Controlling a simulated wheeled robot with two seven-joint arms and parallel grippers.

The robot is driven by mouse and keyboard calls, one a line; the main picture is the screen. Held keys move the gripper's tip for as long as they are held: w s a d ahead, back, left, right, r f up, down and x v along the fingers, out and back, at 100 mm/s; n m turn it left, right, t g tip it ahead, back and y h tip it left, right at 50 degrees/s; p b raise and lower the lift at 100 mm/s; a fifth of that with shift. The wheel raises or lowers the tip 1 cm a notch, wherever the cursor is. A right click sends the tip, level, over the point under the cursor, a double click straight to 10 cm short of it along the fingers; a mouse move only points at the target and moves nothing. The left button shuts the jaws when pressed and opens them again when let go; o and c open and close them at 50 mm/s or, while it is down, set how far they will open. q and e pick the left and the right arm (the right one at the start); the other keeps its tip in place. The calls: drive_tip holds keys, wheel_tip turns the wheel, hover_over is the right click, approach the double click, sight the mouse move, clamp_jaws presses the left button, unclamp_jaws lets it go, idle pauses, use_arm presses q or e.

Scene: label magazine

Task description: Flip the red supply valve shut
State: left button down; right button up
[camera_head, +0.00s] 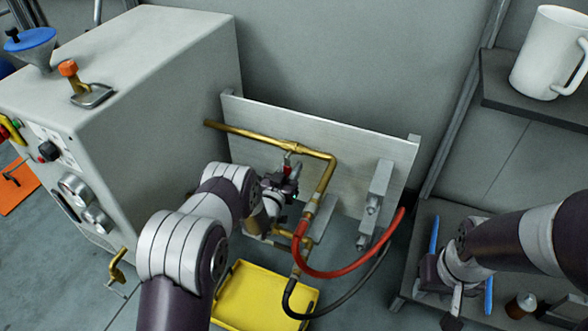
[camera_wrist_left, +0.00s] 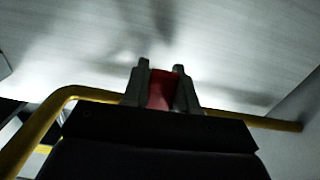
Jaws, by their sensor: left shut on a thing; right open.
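The red valve lever (camera_wrist_left: 162,90) sits between the two grey fingers of my left gripper (camera_wrist_left: 161,84) in the left wrist view, and the fingers are shut on it. In the head view, my left gripper (camera_head: 285,180) is at the brass pipe (camera_head: 320,153) in front of the grey panel. Only a little of the red lever (camera_head: 287,169) shows there; the gripper hides most of the valve. My right gripper (camera_head: 440,300) is open, low at the right, over the dark lower shelf.
A grey machine cabinet (camera_head: 165,70) stands at the left. A red hose (camera_head: 345,270) and a black hose (camera_head: 365,285) curve below the pipes. A yellow tray (camera_head: 250,290) lies below. Thin blue pieces (camera_head: 434,235) lie beside my right gripper. A white mug (camera_head: 548,55) stands on the upper shelf.

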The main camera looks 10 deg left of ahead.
use_arm(q)
drive_tip(key=shift+a+m, duration=0.25)
drive_tip(key=shift+m, duration=0.15)
drive_tip(key=c, duration=1)
unclamp_jaws()
drive_tip(key=shift+o, duration=0.2)
drive_tip(key=shift+d, duration=0.1)
